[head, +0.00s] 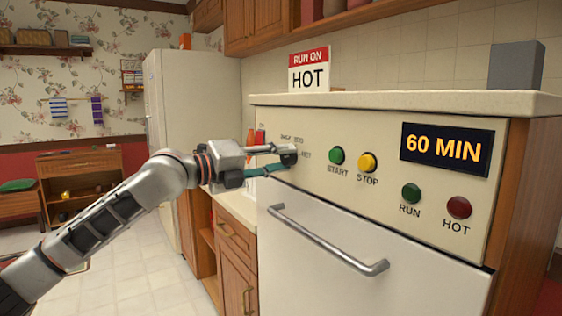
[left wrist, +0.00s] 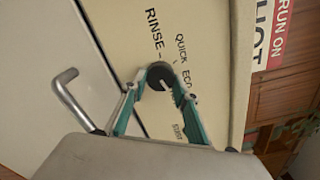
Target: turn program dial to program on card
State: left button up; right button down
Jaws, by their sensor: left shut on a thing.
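The program dial (left wrist: 160,75) is a round black knob on the cream front panel, with a pale mark on its face. Printed words QUICK, ECO and RINSE sit around it; other labels are blurred or covered, so I cannot tell where the mark points. My left gripper (head: 284,160) is shut on the dial, its green-sided fingers on either side of it in the left wrist view (left wrist: 161,88). The card (head: 309,70) stands on the worktop above and reads RUN ON HOT; part of it shows in the left wrist view (left wrist: 270,35). My right gripper is out of view.
Right of the dial are a green START button (head: 336,155), a yellow STOP button (head: 367,162), a 60 MIN display (head: 447,149), and RUN (head: 411,194) and HOT (head: 459,208) lamps. A door handle (head: 330,243) sticks out below. A grey box (head: 516,66) stands on top.

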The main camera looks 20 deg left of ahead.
pick_arm(q)
jog(key=shift+f+m, duration=0.1)
jog(key=shift+m, duration=0.2)
jog(key=o, duration=1)
jog(key=shift+c, duration=0.2)
jog(key=shift+o, duration=0.6)
jog(key=shift+s+a, duration=0.1)
jog(key=shift+s+a, duration=0.2)
jog(key=shift+s, duration=0.05)
jog(key=v, duration=1.1)
